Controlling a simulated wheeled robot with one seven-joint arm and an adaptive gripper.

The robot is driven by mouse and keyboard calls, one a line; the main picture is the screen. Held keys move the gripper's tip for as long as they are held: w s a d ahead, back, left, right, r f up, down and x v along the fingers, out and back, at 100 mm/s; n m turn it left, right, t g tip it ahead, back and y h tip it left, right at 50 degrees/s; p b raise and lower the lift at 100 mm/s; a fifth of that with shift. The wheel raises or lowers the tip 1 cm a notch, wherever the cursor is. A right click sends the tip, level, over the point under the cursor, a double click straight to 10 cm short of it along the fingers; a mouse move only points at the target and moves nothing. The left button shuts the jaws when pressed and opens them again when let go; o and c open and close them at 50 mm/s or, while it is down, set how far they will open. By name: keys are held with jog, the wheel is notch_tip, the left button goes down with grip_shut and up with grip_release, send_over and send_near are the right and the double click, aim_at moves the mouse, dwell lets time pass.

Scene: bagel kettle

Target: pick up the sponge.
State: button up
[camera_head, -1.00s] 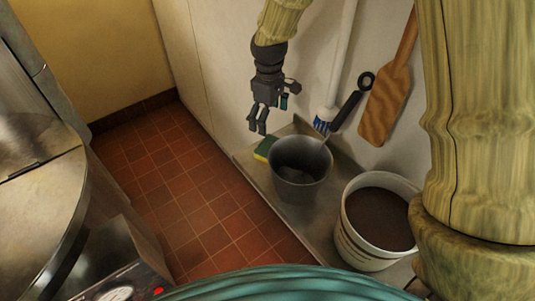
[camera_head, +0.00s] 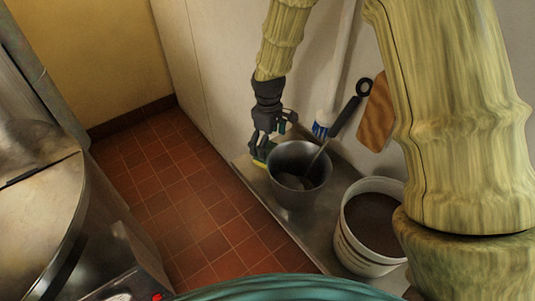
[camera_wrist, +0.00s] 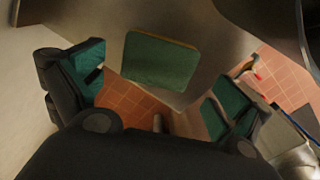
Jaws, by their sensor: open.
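The sponge (camera_wrist: 160,60) has a green top and a thin yellow edge. It lies flat on the metal shelf (camera_wrist: 205,65) between my open fingers in the wrist view. In the head view only a strip of the sponge (camera_head: 260,164) shows, behind and below my fingers, left of the grey bucket. My gripper (camera_head: 261,150) points down just above it, open and empty. In the wrist view my gripper (camera_wrist: 163,88) has one finger pad on each side of the sponge, apart from it.
The grey bucket (camera_head: 298,188) with a black-handled ladle (camera_head: 345,113) stands close right of my gripper. A white bucket (camera_head: 365,250) with dark contents is further right. A brush (camera_head: 322,125) and wooden paddle (camera_head: 377,115) lean on the wall. Tiled floor (camera_head: 190,190) lies left of the shelf.

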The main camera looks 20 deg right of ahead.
aim_at(269, 152)
jog(key=shift+s+d+f+p, duration=0.15)
jog(key=shift+f+p, duration=0.55)
jog(key=shift+f, duration=1.55)
jog(key=c, duration=0.6)
jog(key=shift+r, duration=0.15)
jog(key=shift+r+b, duration=1.2)
jog(key=shift+r, duration=3.7)
